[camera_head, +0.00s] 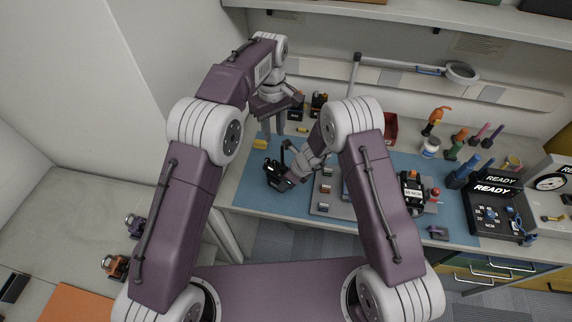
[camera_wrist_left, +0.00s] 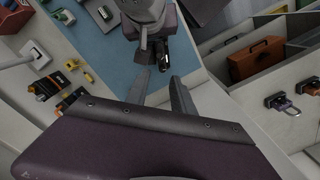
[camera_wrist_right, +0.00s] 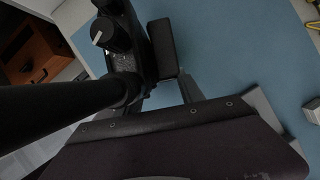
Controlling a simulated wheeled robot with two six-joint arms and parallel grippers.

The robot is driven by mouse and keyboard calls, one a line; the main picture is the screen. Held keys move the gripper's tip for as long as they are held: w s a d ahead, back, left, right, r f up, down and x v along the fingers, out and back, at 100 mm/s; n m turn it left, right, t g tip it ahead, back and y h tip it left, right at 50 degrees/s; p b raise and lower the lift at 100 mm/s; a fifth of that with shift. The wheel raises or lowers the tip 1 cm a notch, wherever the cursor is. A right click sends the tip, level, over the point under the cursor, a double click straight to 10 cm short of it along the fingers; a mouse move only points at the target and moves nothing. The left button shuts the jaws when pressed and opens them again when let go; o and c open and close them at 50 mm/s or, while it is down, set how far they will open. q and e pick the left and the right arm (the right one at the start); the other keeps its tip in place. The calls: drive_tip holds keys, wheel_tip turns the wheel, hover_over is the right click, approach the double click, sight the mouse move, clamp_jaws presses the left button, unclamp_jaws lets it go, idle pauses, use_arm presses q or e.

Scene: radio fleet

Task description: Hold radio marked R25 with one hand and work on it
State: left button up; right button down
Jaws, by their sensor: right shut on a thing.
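A black radio (camera_head: 276,173) is held low over the left part of the blue mat; no R25 mark is readable on it. My right gripper (camera_head: 291,178) is shut on the radio. In the right wrist view the radio (camera_wrist_right: 143,45) shows its knob and thick antenna close up, and one finger is mostly hidden behind it. My left gripper (camera_head: 273,131) is empty, pointing down behind the radio and apart from it. In the left wrist view the left gripper's fingers (camera_wrist_left: 161,72) stand apart, with the radio (camera_wrist_left: 163,58) and right gripper beyond them.
The blue mat (camera_head: 248,186) has a yellow piece (camera_head: 260,144) near its back left. A grey tray (camera_head: 325,208) with small parts lies right of the radio. Black-and-orange units (camera_head: 318,103) stand behind. A black READY box (camera_head: 497,207) and upright tools (camera_head: 462,172) crowd the right.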

sight(274, 161)
use_arm(q)
drive_tip(key=f+n, duration=0.2)
drive_tip(key=f, duration=0.2)
drive_tip(key=f+n, duration=0.3)
drive_tip(key=f, duration=0.1)
drive_tip(key=f+n, duration=0.3)
drive_tip(key=f, duration=0.1)
drive_tip(key=shift+s+a, duration=0.15)
drive_tip(key=shift+s, duration=0.05)
idle(0.4)
clamp_jaws()
